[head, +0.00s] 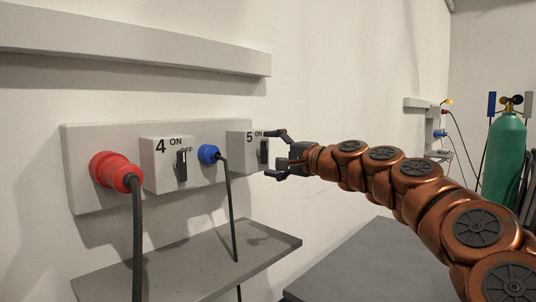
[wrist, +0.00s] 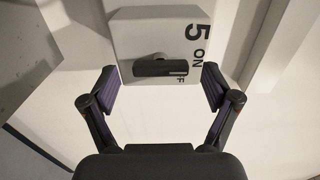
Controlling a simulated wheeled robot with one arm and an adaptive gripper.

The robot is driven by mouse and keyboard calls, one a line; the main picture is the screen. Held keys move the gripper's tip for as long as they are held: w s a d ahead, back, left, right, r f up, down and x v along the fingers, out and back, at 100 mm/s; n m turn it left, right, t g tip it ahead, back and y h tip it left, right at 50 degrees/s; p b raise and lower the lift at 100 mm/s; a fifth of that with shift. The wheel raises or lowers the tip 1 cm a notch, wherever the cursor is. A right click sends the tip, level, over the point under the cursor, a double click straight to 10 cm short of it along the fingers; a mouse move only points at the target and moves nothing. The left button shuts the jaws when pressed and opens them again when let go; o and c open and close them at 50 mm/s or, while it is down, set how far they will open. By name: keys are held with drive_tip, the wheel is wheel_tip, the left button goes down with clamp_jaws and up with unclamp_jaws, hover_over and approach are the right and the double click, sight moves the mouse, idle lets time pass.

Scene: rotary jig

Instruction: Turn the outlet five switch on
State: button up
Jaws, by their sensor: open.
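The outlet five switch box (head: 237,148) is a light grey block marked 5 and ON, at the right end of the wall panel. Its black switch handle (head: 264,152) stands upright in the head view. In the wrist view the box (wrist: 140,35) is seen turned on its side, and the handle (wrist: 162,69) lies across it, partly covering the OFF letters. My gripper (head: 277,153) is open in front of the handle. In the wrist view its two fingers (wrist: 160,88) are apart, one on each side of the handle's ends, and appear clear of it.
Switch box 4 (head: 164,175) with its own black handle sits to the left. A red plug (head: 113,172) and a blue plug (head: 208,154) have cables hanging down. A grey shelf (head: 190,262) juts out below. A green gas cylinder (head: 503,160) stands at far right.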

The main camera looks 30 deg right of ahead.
drive_tip(key=v, duration=1)
drive_tip(key=shift+s, duration=0.3)
drive_tip(key=shift+d, duration=0.1)
